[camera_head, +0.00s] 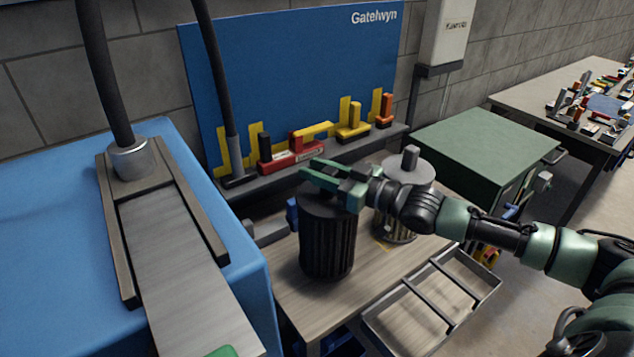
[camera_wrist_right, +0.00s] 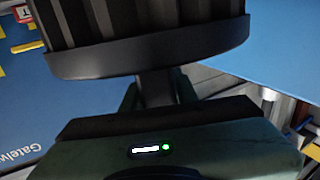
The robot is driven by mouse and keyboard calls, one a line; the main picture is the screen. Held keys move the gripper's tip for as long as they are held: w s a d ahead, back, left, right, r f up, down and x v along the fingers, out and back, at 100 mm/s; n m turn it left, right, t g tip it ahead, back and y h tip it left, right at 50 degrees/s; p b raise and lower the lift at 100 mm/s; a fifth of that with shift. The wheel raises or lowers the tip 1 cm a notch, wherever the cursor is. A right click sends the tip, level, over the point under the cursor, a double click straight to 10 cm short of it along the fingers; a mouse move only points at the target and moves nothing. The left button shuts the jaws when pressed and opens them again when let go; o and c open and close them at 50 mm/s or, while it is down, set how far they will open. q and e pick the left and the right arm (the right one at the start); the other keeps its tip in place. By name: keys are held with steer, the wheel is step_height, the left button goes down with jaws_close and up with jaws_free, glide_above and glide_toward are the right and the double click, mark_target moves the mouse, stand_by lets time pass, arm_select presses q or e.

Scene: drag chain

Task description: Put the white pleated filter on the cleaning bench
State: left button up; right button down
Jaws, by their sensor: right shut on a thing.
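My right gripper (camera_head: 325,178) is shut on the top knob of a black pleated filter (camera_head: 328,245), which hangs or stands upright over the wooden bench (camera_head: 300,310); I cannot tell if its base touches. In the right wrist view the black filter (camera_wrist_right: 145,50) fills the top, its stem between the fingers. A pale pleated filter (camera_head: 408,172) with a light grey lid and grey knob stands upright on the bench, just right of and behind the black one. My right gripper and wrist partly hide it. My left gripper is not in view.
A blue cabinet (camera_head: 60,210) with a metal slide and hose stands left. A blue board (camera_head: 300,75) with a shelf of coloured tools rises behind. A divided metal tray (camera_head: 432,303) lies at the bench's front right. A green-topped cabinet (camera_head: 485,140) stands to the right.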

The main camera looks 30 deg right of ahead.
mark_target(317, 190)
step_height(317, 190, down, 3)
steer(key=shift+f+p, duration=0.15)
steer(key=shift+p, duration=0.15)
steer(key=shift+f, duration=0.2)
steer(key=c, duration=1.1)
jaws_free()
steer(key=shift+s+r, duration=0.1)
